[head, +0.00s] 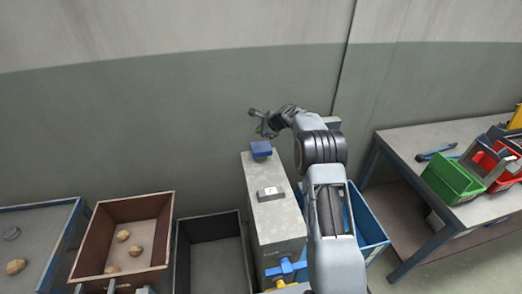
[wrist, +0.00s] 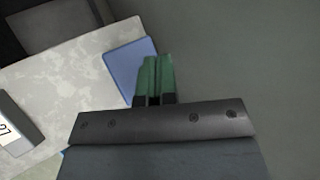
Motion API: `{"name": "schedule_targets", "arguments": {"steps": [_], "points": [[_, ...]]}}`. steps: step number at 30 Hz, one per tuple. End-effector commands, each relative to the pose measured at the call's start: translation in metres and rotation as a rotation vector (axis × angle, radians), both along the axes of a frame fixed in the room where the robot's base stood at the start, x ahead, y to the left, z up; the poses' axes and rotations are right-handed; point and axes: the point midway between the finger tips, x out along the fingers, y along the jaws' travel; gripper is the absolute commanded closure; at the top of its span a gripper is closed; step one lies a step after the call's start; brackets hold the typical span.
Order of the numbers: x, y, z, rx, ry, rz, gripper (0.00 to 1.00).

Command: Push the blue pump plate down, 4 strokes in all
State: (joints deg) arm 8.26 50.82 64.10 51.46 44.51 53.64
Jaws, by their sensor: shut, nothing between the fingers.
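The blue pump plate (head: 261,148) sits at the far end of the top of a narrow pale grey cabinet (head: 275,222). In the wrist view the plate (wrist: 127,62) shows just left of and behind my fingertips. My gripper (head: 260,131) is above the plate, near its far edge. In the wrist view its green fingers (wrist: 155,75) are together, with nothing between them. The fingers overlap the plate's right edge in that view; I cannot tell whether they touch it.
A brown bin (head: 91,243) with several potato-like lumps and an empty dark bin (head: 181,250) stand left of the cabinet. A workbench (head: 398,152) with green and red bins stands right. The wall is behind.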

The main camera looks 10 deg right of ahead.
Motion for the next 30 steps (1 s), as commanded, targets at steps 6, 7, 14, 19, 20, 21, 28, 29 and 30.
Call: {"name": "schedule_targets", "arguments": {"steps": [6,7,14,19,20,21,28,29,30], "points": [[0.000,0.000,-0.034,0.000,0.001,0.001,1.00],[0.000,0.000,-0.037,0.000,0.001,0.001,1.00],[0.000,0.000,-0.050,0.000,0.000,0.000,1.00],[0.000,0.000,-0.050,0.000,0.000,0.000,1.00],[0.000,0.000,-0.050,0.000,0.000,0.000,1.00],[0.000,0.000,-0.050,0.000,0.000,0.000,1.00],[0.000,0.000,-0.050,0.000,0.000,0.000,1.00],[0.000,0.000,-0.050,0.000,0.000,0.000,1.00],[0.000,0.000,-0.050,0.000,0.000,0.000,1.00]]}}
